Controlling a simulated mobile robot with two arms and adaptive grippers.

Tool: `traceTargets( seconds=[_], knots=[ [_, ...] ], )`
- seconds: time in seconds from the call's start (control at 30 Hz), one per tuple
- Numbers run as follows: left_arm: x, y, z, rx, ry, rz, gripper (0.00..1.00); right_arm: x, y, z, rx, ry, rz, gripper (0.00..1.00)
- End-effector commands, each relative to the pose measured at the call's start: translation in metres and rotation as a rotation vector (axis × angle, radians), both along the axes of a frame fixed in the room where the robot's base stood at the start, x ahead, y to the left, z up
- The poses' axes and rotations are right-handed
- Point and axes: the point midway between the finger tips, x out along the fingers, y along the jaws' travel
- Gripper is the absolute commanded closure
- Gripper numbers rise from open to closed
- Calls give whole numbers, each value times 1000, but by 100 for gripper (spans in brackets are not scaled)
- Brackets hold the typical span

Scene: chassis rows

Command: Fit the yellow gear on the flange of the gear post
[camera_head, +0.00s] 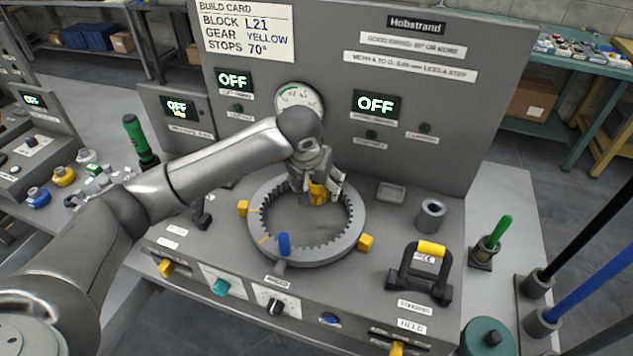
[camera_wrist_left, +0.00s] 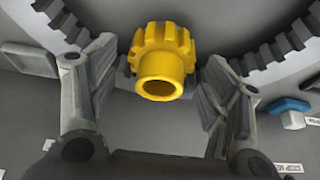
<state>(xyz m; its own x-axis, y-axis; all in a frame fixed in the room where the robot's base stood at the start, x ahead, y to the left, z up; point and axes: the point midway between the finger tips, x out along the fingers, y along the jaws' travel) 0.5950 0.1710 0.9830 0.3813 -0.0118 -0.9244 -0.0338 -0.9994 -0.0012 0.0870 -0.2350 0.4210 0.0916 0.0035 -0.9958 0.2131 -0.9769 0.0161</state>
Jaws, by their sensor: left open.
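The yellow gear (camera_head: 318,193) is inside the grey toothed ring (camera_head: 262,238), near its back part. In the left wrist view the gear (camera_wrist_left: 162,58) shows its hub and round bore facing the camera. My left gripper (camera_head: 323,187) is open around the gear, one finger on each side, with a visible gap at each finger. The gear post and its flange are hidden behind the gear and gripper, so I cannot tell whether the gear sits on the flange. My right gripper is not in view.
The ring carries yellow blocks (camera_head: 366,242) and a blue peg (camera_head: 284,244). A black handle with a yellow grip (camera_head: 431,249) and a grey cup (camera_head: 430,215) stand to the right. The upright panel (camera_head: 330,60) rises close behind, with displays reading OFF. A green-handled tool (camera_head: 137,137) stands left.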

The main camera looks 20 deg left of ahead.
Motion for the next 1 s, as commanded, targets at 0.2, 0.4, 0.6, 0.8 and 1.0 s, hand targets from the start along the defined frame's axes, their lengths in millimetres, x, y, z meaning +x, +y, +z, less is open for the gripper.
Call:
traceTargets(
  seconds=[0.2, 0.4, 0.6, 0.8, 1.0],
  knots=[
    [-5, 0, 16, 0, -3, 0, 29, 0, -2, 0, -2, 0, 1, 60],
    [-21, 1, 55, 0, -7, -1, 29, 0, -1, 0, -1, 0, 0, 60],
    [-36, 1, 91, 0, -5, -1, 29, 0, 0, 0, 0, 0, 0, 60],
    [-44, 2, 109, 1, -2, 0, 29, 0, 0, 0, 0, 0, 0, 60],
    [-46, 2, 112, 0, 0, 1, 29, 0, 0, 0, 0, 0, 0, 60]
  ],
)
